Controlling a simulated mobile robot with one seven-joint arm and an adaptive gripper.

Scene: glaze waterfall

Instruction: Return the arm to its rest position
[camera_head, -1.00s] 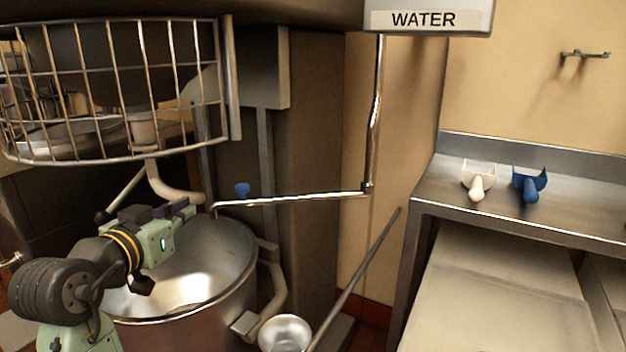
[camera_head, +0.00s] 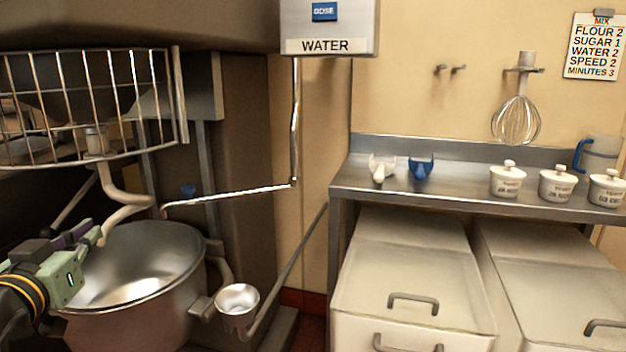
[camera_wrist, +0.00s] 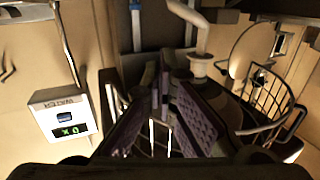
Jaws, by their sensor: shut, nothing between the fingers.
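My gripper (camera_head: 88,236) is at the left of the head view, above the left part of the steel mixing bowl (camera_head: 190,262). Its purple fingers also show in the wrist view (camera_wrist: 163,80), where they come together with nothing held between them. My arm runs from it out of the left edge of the head view. The mixer's curved hook (camera_head: 128,205) hangs close beside the fingers; I cannot tell whether they touch. The wire guard (camera_head: 90,160) is above them.
A WATER box (camera_head: 330,25) with a bent spout pipe (camera_head: 230,197) is right of the mixer. A small steel cup (camera_head: 237,300) sits beside the bowl. A steel shelf (camera_head: 450,190) holds two scoops and three white pots, with lidded bins (camera_head: 405,260) below.

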